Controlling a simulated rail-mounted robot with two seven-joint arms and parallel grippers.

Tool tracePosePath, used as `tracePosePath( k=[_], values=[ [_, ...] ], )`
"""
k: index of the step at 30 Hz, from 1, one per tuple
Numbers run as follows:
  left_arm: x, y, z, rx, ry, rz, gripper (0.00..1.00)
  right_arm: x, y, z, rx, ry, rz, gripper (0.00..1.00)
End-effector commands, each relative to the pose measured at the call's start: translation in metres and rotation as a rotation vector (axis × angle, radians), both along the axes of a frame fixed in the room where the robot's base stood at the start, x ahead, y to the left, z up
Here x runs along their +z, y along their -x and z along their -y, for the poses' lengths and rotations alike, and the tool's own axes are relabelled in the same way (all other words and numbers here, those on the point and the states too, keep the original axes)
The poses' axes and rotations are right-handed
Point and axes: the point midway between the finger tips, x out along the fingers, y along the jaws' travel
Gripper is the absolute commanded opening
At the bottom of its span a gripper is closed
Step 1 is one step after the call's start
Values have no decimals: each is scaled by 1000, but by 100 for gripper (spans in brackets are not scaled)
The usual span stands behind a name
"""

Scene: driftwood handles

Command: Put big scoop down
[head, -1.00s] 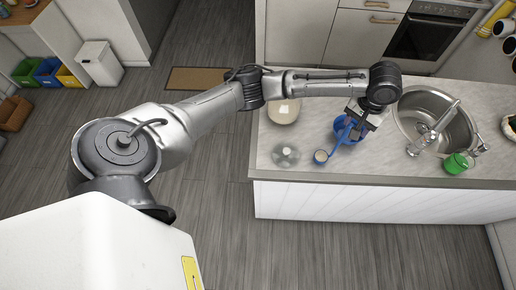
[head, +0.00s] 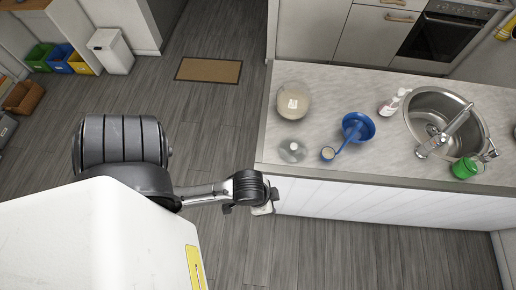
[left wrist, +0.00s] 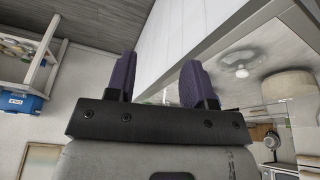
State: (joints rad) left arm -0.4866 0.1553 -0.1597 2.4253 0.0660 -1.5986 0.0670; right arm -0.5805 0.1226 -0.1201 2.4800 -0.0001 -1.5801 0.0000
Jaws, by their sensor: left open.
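A big blue scoop (head: 359,126) with a wide round bowl rests on the light counter (head: 330,100). I cannot tell whether the cup and the big bowl are one piece. My left gripper (head: 264,208) is low beside the counter's front left corner, well apart from the scoop. In the left wrist view its two dark purple fingers (left wrist: 157,78) are spread with nothing between them. My right gripper is out of view.
Left of the scoop are a clear lid (head: 292,150) and a round beige container (head: 293,101). A small bottle (head: 392,103), the sink (head: 437,112) and a green item (head: 465,168) are to its right. The counter's front edge (head: 390,178) is close to my gripper.

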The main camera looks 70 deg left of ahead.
Motion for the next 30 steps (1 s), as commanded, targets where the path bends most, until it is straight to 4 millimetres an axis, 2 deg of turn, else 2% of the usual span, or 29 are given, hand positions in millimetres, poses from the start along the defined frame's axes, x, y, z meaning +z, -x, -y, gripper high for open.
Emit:
tracePosePath(
  k=[3,6,19,23,30],
  values=[
    [2,18,-9,6,-34,0,48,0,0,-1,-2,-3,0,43],
    [4,24,-13,8,-53,1,48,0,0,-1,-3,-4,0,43],
    [7,26,-14,7,-57,1,48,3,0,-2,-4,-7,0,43],
    [22,26,-14,7,-58,0,48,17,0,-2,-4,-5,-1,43],
    [69,26,-14,7,-58,0,49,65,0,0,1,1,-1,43]
  ],
)
